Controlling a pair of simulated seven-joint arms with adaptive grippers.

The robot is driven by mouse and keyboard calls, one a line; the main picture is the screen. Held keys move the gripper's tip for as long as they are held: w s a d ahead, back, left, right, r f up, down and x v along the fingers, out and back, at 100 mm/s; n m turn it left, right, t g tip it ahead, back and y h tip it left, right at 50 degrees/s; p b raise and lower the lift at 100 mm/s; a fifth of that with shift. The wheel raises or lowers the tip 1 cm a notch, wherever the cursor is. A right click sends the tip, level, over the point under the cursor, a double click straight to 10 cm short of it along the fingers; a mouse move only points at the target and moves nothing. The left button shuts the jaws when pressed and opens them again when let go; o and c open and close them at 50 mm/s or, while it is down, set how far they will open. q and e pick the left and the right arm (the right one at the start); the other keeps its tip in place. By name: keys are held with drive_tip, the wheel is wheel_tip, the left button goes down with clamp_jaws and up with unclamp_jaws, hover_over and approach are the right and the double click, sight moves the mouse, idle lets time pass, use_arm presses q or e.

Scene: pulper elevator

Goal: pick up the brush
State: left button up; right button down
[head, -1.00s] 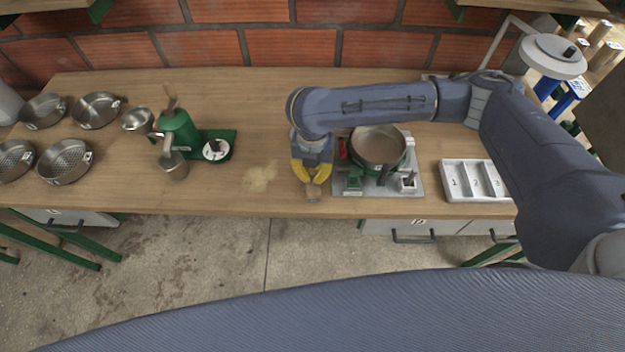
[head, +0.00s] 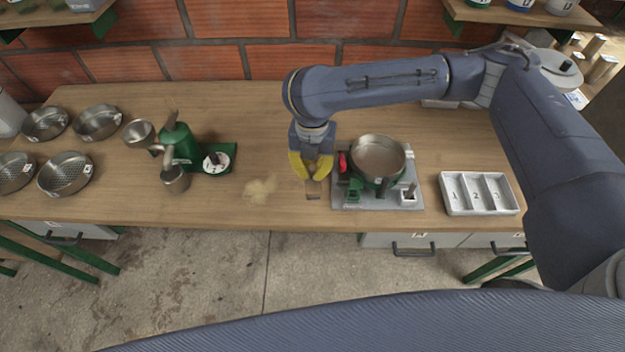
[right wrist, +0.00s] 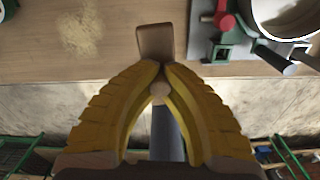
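The brush (head: 313,189) shows in the head view as a small brown piece just below my right gripper, with a dark lower end. In the right wrist view its wooden block (right wrist: 155,42) sticks out past the fingertips, and a pale round end shows between the fingers. My right gripper (head: 311,172) has yellow ribbed fingers, which also show in the right wrist view (right wrist: 158,68), closed together around the brush. Its bristles cannot be made out clearly. Whether it touches the table (head: 285,212) is hard to tell. My left gripper is not in view.
A metal pan (head: 378,155) on a green and grey stand is close to the right of my gripper. A white numbered tray (head: 479,193) lies farther right. A pale powder patch (head: 261,189), a green grinder (head: 181,143) and several metal pans are to the left.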

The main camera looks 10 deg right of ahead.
sight(312, 167)
wheel_tip(312, 167, up, 12)
drive_tip(key=shift+r, duration=0.2)
idle(0.8)
